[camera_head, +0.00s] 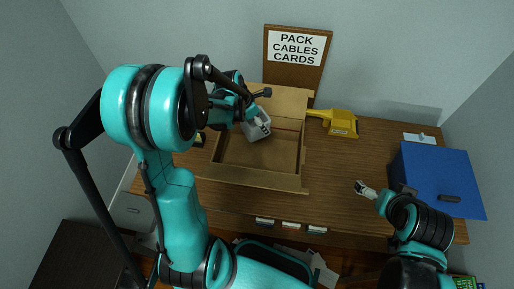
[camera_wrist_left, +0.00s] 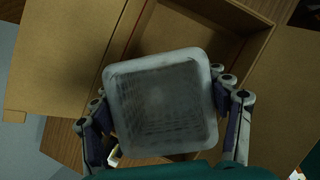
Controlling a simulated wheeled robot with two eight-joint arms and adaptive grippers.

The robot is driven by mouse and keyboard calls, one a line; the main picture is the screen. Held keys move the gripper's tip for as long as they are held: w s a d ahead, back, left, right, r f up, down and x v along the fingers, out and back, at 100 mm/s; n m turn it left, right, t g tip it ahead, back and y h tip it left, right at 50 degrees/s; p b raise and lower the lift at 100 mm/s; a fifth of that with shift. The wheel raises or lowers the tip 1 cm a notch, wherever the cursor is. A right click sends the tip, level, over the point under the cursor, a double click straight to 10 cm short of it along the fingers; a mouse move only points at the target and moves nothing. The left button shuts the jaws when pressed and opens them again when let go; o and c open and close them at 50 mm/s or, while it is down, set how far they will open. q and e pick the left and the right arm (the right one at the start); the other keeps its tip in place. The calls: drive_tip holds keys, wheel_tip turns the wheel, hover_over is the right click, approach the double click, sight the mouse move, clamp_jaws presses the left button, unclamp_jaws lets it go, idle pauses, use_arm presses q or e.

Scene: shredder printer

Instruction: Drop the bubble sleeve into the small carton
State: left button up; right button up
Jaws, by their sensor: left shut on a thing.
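The bubble sleeve (camera_wrist_left: 160,98) is a greyish, translucent, rounded square. My left gripper (camera_wrist_left: 168,118) is shut on it, with a finger on each side. In the head view the sleeve (camera_head: 258,127) hangs below my left gripper (camera_head: 256,112), over the back left part of the open carton (camera_head: 303,157). The carton is brown with flaps spread out, and its visible floor looks empty. In the wrist view the carton (camera_wrist_left: 225,47) lies behind the sleeve, which hides part of it. My right gripper (camera_head: 367,190) is over the right part of the table, apart from the carton; its opening is unclear.
A blue box or folder (camera_head: 440,177) takes up the table's right end. A sign board (camera_head: 296,62) stands behind the carton. The wooden table (camera_head: 335,165) is clear between carton and right gripper.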

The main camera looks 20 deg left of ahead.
use_arm(q)
wheel_tip(320, 180, down, 4)
drive_tip(key=b, duration=0.2)
drive_tip(key=shift+f+b, duration=0.15)
drive_tip(key=shift+b, duration=0.15)
drive_tip(key=o, duration=1.2)
drive_tip(key=v, duration=1.2)
drive_tip(key=shift+d, duration=0.15)
